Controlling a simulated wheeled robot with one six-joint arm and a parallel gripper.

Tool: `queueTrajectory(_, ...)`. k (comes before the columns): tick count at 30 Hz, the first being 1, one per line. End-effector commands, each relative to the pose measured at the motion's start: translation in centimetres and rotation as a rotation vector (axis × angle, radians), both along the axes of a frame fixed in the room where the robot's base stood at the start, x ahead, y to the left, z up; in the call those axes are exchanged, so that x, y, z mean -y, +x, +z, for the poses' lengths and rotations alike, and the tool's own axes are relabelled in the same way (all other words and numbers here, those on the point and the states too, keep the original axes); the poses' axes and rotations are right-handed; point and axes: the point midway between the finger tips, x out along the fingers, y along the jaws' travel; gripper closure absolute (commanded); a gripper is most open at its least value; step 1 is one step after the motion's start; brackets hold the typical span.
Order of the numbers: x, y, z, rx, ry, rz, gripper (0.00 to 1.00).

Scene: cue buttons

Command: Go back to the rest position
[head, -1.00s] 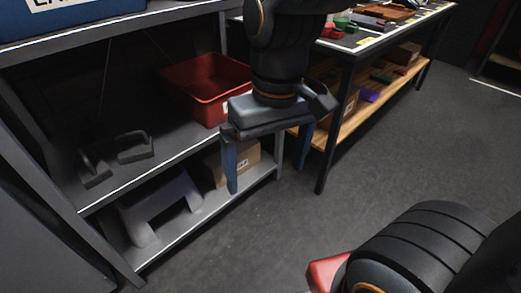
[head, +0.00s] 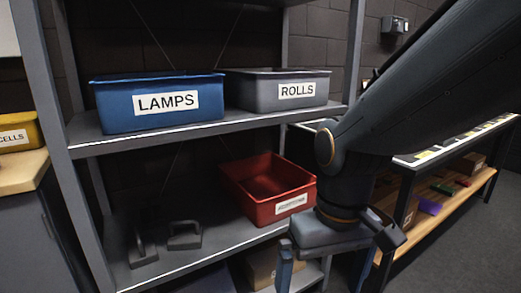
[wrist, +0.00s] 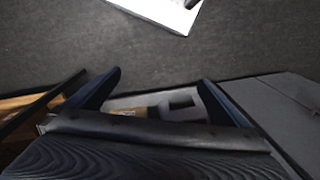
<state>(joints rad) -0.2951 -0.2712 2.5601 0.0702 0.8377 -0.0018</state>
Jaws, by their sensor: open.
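My gripper (head: 305,268) hangs low in front of the shelf unit in the head view, pointing down, just below and right of the red bin. Its fingers run out of the bottom of that view. In the wrist view my gripper (wrist: 158,92) shows two dark blue fingers spread wide apart. Nothing is between them but the floor and lower shelf seen beyond. No button shows in these frames.
The shelf unit (head: 210,134) carries a blue LAMPS bin (head: 160,102), a grey ROLLS bin (head: 280,90) and a red bin (head: 268,190). A table (head: 425,160) stands at right, a yellow bin (head: 18,130) at left. Grey floor (wrist: 150,45) is open.

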Motion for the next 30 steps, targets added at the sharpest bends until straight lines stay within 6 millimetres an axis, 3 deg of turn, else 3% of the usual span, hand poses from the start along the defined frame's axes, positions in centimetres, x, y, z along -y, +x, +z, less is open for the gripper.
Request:
queueTrajectory(14, 2.6, 0.2, 3.8, -0.004, -0.018, -0.086, 0.00)
queueTrajectory(24, 6.7, 0.0, 8.3, -0.007, -0.040, -0.199, 0.00)
queueTrajectory(30, 8.4, -0.2, 9.7, -0.009, -0.048, -0.245, 0.00)
